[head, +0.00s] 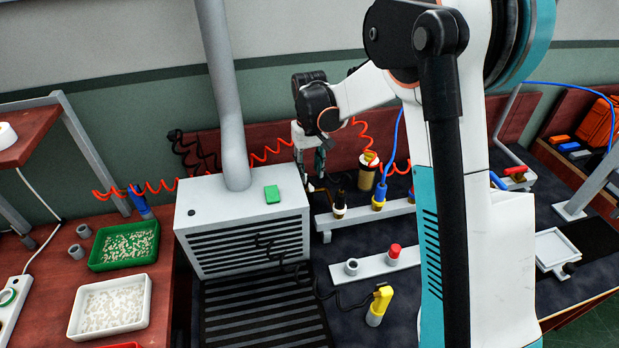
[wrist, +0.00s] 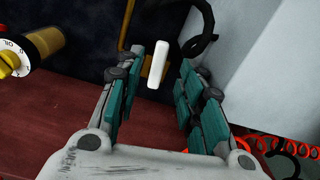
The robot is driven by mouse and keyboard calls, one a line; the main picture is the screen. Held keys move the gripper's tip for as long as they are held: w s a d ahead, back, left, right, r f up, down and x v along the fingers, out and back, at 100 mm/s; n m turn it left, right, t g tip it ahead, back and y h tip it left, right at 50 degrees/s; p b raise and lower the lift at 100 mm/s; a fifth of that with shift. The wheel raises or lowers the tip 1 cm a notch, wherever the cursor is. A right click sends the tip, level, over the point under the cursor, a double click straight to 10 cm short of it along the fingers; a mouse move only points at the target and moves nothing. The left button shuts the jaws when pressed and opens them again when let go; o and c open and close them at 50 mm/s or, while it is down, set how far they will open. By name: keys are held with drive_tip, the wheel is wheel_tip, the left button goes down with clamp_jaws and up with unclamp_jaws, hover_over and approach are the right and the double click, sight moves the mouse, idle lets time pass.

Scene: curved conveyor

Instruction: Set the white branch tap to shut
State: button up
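The white tap handle (wrist: 160,62) is a short white bar, seen in the wrist view between the ends of my gripper's fingers. A brass-coloured pipe (wrist: 127,25) shows beside it. My gripper (wrist: 160,78) is open, with teal pads on both sides of the handle and a visible gap to the right pads. I cannot tell whether the left finger touches it. In the head view my gripper (head: 311,172) points down behind the right end of the grey vented box. The handle is not clear there, and its exact turn is hard to judge.
The grey vented box (head: 245,222) with its upright duct (head: 226,90) stands close left of my gripper. A brass cylinder with a dial (head: 369,172) stands to the right; red coiled hoses run behind. A rack with tools (head: 352,215) is in front.

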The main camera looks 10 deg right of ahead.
sight(310, 184)
wheel_tip(310, 184, up, 7)
idle(0.3)
drive_tip(key=shift+d+m, duration=0.1)
drive_tip(key=shift+m, duration=0.2)
drive_tip(key=c, duration=0.8)
drive_tip(key=shift+w+d+f+m, duration=0.1)
drive_tip(key=shift+d+m, duration=0.3)
drive_tip(key=shift+m, duration=0.2)
clamp_jaws()
drive_tip(key=d+f+m+y+p, duration=0.25)
drive_tip(key=d+m, duration=0.75)
drive_tip(key=m, duration=0.6)
drive_tip(key=a+f+b, duration=0.4)
drive_tip(key=a+f, duration=0.2)
drive_tip(key=f, duration=0.3)
drive_tip(key=shift+a+f+b, duration=0.2)
drive_tip(key=shift+a+b, duration=0.15)
drive_tip(key=shift+b, duration=0.05)
